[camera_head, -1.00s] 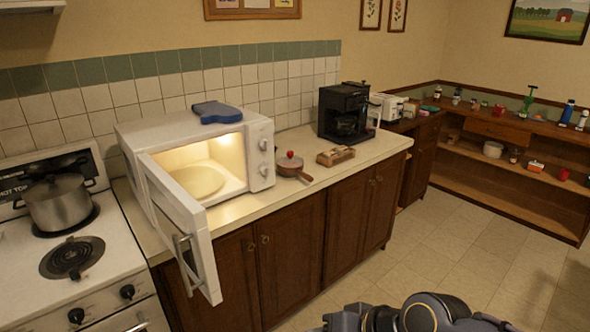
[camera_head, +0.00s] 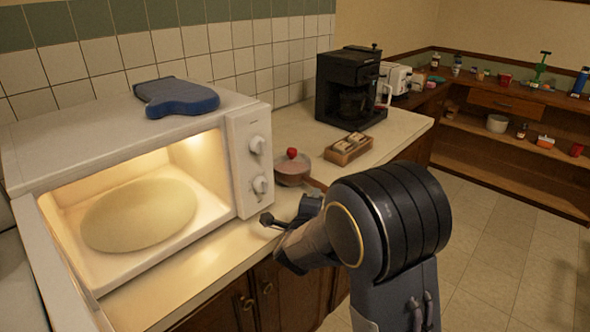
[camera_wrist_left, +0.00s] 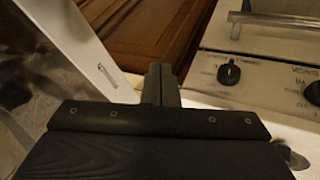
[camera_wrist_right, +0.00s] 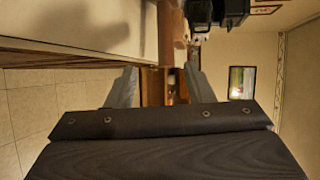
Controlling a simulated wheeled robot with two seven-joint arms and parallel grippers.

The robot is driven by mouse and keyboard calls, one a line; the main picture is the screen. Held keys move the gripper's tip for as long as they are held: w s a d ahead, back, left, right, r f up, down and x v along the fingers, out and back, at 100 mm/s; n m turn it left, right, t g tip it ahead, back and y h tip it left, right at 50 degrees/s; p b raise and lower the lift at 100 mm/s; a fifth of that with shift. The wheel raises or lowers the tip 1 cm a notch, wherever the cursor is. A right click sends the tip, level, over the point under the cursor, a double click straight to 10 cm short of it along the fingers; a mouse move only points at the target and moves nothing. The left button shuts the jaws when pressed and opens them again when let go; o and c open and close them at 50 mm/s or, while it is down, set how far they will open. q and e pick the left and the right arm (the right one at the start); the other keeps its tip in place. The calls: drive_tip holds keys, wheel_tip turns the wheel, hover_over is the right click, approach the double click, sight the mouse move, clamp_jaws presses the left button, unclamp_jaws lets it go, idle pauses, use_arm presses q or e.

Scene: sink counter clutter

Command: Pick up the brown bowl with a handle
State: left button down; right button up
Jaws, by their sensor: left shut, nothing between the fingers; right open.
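The brown bowl (camera_head: 291,174) stands on the counter right of the microwave, its short handle pointing right toward the front edge. A small red round thing (camera_head: 291,153) shows at its top. My right gripper (camera_head: 290,212) is open and empty, in front of the bowl near the counter edge and apart from it. In the right wrist view my right gripper (camera_wrist_right: 160,87) has its fingers spread; I cannot clearly make out the bowl there. My left gripper (camera_wrist_left: 161,84) is shut and empty near the stove front; it is not in the head view.
The microwave (camera_head: 243,165) stands open with a plate (camera_head: 140,214) inside and a blue mitt (camera_head: 176,97) on top. A wooden box (camera_head: 348,149) and a black coffee maker (camera_head: 349,90) stand behind the bowl. The stove panel (camera_wrist_left: 265,80) is close to my left gripper.

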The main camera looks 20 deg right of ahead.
sight(303, 179)
drive_tip(key=shift+h, duration=0.3)
drive_tip(key=x, duration=0.5)
drive_tip(key=p+x, duration=0.1)
drive_tip(key=x, duration=0.2)
drive_tip(key=shift+w+r, duration=0.2)
drive_tip(key=shift+r, duration=0.1)
clamp_jaws()
